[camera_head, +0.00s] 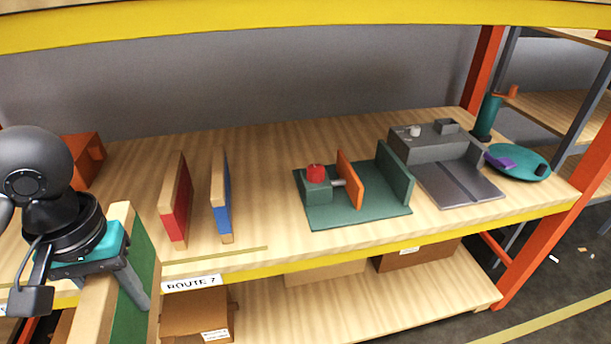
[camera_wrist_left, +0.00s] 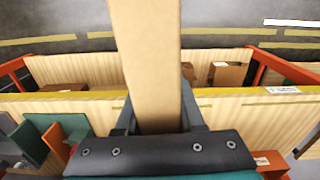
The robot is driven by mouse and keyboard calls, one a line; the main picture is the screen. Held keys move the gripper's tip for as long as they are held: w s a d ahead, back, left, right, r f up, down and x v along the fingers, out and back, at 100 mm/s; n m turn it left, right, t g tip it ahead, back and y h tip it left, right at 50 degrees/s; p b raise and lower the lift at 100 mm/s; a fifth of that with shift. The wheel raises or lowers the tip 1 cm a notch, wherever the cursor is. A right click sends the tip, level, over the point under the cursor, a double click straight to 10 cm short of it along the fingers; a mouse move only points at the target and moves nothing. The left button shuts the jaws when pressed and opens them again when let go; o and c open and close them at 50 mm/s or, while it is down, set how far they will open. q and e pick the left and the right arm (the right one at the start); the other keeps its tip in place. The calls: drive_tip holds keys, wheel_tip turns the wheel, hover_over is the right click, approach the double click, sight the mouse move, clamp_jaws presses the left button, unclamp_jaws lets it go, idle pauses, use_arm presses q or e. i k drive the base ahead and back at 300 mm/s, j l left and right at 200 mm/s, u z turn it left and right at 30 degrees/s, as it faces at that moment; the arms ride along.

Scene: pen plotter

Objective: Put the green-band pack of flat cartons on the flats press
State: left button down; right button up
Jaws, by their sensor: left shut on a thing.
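The green-band pack (camera_head: 141,262) is a tan slab with a green face, upright at the front left of the head view. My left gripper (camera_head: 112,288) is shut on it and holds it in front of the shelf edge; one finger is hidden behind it. In the left wrist view the pack (camera_wrist_left: 147,50) runs up from between the fingers (camera_wrist_left: 158,118). The likely flats press, a green base (camera_head: 365,212) with a red knob, an orange plate and a green upright wall, stands mid-shelf. Its gap between plate and wall looks empty. My right gripper is not in view.
A red-faced pack (camera_head: 175,200) and a blue-faced pack (camera_head: 222,197) stand upright left of the press. A grey machine (camera_head: 435,148) and a teal round dish (camera_head: 530,166) are to its right. An orange box (camera_head: 84,160) is at the back left. A yellow shelf edge runs along the front.

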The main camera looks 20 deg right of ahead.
sight(372, 185)
drive_tip(key=k+z, duration=0.1)
drive_tip(key=z, duration=1.25)
drive_tip(key=i+l+z, duration=0.15)
drive_tip(key=z, duration=1.25)
drive_tip(key=i+u, duration=0.3)
drive_tip(key=i, duration=0.9)
drive_tip(key=i+j+u, duration=0.1)
drive_tip(key=u, duration=0.4)
drive_tip(key=i+u, duration=0.2)
drive_tip(key=u, duration=0.25)
drive_tip(key=i+u, duration=0.1)
drive_tip(key=u, duration=0.4)
drive_tip(key=i+u, duration=0.2)
drive_tip(key=u, duration=0.25)
drive_tip(key=i+u, duration=0.2)
drive_tip(key=u, duration=0.3)
